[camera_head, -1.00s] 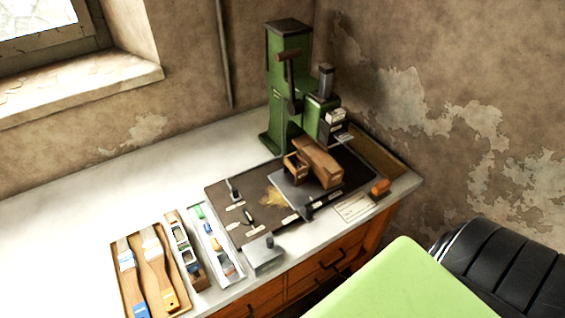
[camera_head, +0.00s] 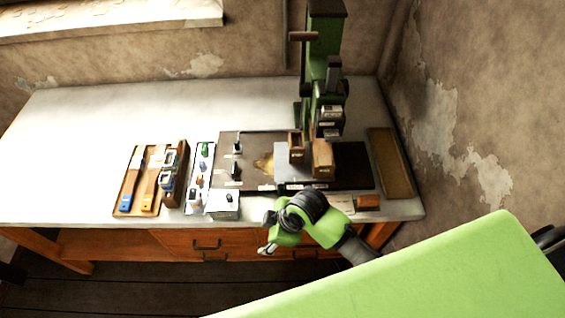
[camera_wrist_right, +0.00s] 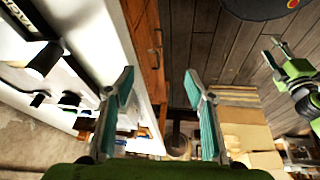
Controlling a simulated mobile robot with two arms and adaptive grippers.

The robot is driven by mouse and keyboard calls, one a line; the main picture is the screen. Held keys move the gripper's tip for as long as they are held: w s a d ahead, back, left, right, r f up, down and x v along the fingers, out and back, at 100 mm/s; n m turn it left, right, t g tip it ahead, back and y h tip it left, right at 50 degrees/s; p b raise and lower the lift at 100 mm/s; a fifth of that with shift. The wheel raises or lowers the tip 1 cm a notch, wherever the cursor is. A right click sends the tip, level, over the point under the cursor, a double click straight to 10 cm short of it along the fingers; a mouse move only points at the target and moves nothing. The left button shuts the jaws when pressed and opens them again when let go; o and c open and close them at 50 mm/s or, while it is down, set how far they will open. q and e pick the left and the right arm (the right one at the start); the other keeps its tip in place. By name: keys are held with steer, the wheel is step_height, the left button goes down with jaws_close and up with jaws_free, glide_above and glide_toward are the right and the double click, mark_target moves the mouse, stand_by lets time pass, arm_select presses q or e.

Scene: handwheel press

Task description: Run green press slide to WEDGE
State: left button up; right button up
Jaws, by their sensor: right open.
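The green press (camera_head: 326,45) stands at the back right of the white bench. Its brown-handled crank (camera_head: 304,37) points left. A small green head with a pale label (camera_head: 330,112) sits low on its front; the lettering is too small to read. Two wooden blocks (camera_head: 322,158) (camera_head: 297,147) stand on the grey plate before it. My right gripper (camera_head: 268,246) is in front of the bench edge, apart from the press. In the wrist view its fingers (camera_wrist_right: 162,112) are spread and empty. A green arm end, seemingly my left gripper (camera_wrist_right: 276,46), shows there; its jaw state is unclear.
The dark mat (camera_head: 255,143) holds small labelled black fittings. Brushes in a wooden tray (camera_head: 127,190), a pale tool strip (camera_head: 199,165) and a grey box (camera_head: 222,204) lie left. An orange-brown block (camera_head: 368,202) is near the front right. The bench's left is clear.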

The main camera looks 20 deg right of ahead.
steer(key=w+a+r+n, duration=0.2)
steer(key=a+r+n, duration=0.2)
steer(key=r+n, duration=0.3)
step_height(320, 180, up, 3)
steer(key=n+g+h, duration=0.3)
steer(key=n+h, duration=0.1)
steer(key=n, duration=0.8)
glide_above(281, 186)
steer(key=shift+a+p, duration=0.1)
steer(key=shift+p, duration=0.2)
steer(key=shift+n, duration=0.3)
steer(key=shift+f+b, duration=0.6)
steer(key=shift+b, duration=0.1)
step_height(281, 186, down, 8)
steer(key=b, duration=0.5)
steer(key=shift+r+b, duration=0.15)
steer(key=shift+b, duration=0.2)
steer(key=shift+f, duration=0.35)
arm_select(q)
step_height(281, 186, down, 6)
steer(key=a, duration=0.1)
steer(key=shift+w+a, duration=0.15)
steer(key=shift+a, duration=0.05)
